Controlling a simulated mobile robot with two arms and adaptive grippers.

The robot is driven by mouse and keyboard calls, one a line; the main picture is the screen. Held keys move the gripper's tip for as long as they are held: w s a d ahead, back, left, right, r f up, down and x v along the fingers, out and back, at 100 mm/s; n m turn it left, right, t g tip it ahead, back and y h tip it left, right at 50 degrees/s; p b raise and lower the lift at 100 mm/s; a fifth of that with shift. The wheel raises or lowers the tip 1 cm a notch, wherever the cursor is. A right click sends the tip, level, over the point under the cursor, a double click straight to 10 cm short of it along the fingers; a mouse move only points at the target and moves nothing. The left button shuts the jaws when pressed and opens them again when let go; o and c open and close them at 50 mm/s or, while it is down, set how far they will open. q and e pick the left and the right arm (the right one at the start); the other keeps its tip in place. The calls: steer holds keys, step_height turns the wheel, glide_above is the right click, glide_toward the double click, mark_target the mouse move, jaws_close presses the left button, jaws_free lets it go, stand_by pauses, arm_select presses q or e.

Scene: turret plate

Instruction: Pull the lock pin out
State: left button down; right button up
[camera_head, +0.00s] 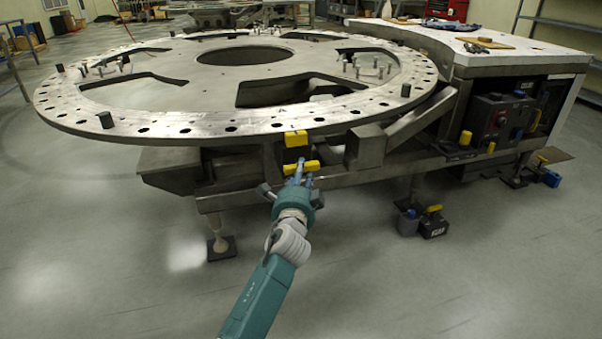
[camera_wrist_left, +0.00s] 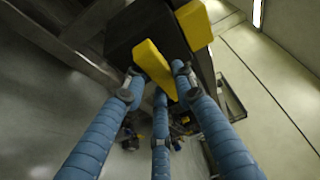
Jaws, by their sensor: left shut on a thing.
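The lock pin's yellow handle (camera_head: 309,166) sticks out under the front rim of the round turret plate (camera_head: 175,127). A yellow block (camera_head: 296,138) sits just above it; I cannot tell if it belongs to the pin. My left gripper (camera_head: 299,176) comes up from below and is shut on the yellow handle. In the left wrist view, the blue fingers close around the handle (camera_wrist_left: 151,62), with a second yellow piece (camera_wrist_left: 194,24) beyond it. The pin's shaft is hidden. My right gripper is not in view.
A steel frame beam (camera_head: 372,178) runs under the plate beside the gripper. A bench with a control box (camera_head: 497,118) stands at the right. A dark block with a yellow handle (camera_head: 433,222) is on the floor. The floor in front is clear.

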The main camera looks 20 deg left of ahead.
arm_select(q)
steer(key=s+d, duration=0.2)
steer(key=shift+s+p, duration=0.35)
steer(key=shift+s, duration=0.05)
steer(key=shift+f, duration=0.2)
steer(key=c, duration=1.8)
jaws_free()
steer(key=shift+f, duration=0.1)
steer(key=o, duration=0.4)
steer(key=shift+s+r, duration=0.1)
steer(key=shift+r, duration=0.15)
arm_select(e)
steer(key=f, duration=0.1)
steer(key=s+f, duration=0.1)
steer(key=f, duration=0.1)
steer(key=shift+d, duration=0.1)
arm_select(q)
steer(key=v, duration=1.2)
steer(key=shift+f, duration=0.1)
